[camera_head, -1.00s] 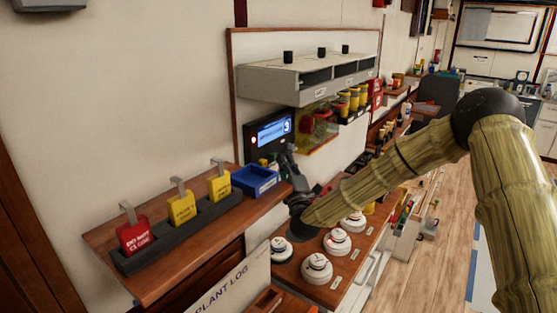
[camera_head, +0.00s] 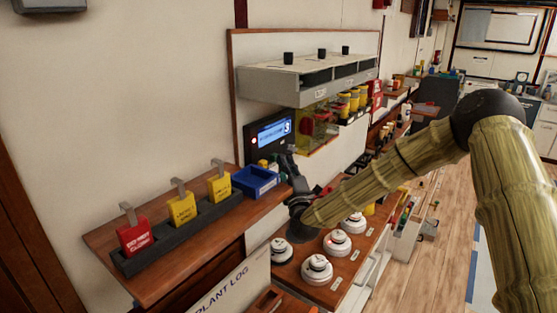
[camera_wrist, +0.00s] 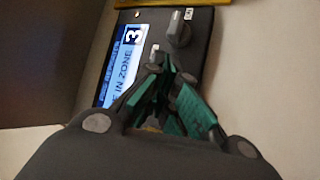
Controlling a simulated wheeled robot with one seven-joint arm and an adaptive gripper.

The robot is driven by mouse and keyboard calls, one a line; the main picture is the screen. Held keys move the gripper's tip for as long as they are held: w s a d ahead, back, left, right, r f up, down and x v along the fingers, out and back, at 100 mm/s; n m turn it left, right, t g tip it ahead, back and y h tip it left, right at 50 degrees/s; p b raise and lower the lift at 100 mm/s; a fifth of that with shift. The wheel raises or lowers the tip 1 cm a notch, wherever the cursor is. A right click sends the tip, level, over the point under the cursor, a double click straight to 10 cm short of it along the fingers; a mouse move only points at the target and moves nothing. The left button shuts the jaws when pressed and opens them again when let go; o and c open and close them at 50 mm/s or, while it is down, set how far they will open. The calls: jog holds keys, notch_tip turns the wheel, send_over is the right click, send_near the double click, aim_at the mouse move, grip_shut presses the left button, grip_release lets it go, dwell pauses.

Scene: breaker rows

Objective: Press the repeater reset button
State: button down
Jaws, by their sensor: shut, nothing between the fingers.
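The repeater is a black panel (camera_head: 258,153) on the wall with a lit blue and white screen (camera_head: 274,131) and a small red spot at its left. In the wrist view the panel (camera_wrist: 205,40) fills the upper middle. Its screen (camera_wrist: 122,65) shows part of "IN ZONE" and a 3. A grey knob (camera_wrist: 179,29) and a small pale button (camera_wrist: 154,50) sit beside the screen. My gripper (camera_wrist: 166,64) is shut and empty, its fingertips close to the button and knob; contact cannot be told. In the head view my gripper (camera_head: 287,152) is at the panel's lower right.
A blue tray (camera_head: 255,181) and a rack with red and yellow tags (camera_head: 183,208) stand on the shelf below. A grey box unit (camera_head: 310,77) and a clear yellowish cover (camera_head: 318,128) are above and right. Round white detectors (camera_head: 317,268) lie on the lower bench.

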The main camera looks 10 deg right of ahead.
jog(key=shift+w+a, duration=0.1)
jog(key=shift+a, duration=0.05)
jog(key=shift+w+a+b, duration=0.2)
jog(key=shift+a+b, duration=0.05)
jog(key=shift+b, duration=0.15)
jog(key=shift+s+d, duration=0.15)
dwell(0.5)
jog(key=shift+s+d, duration=0.15)
jog(key=s+d+b, duration=0.1)
jog(key=s+d, duration=0.3)
jog(key=shift+s+d, duration=0.15)
dwell(0.7)
jog(key=shift+r, duration=0.1)
dwell(0.4)
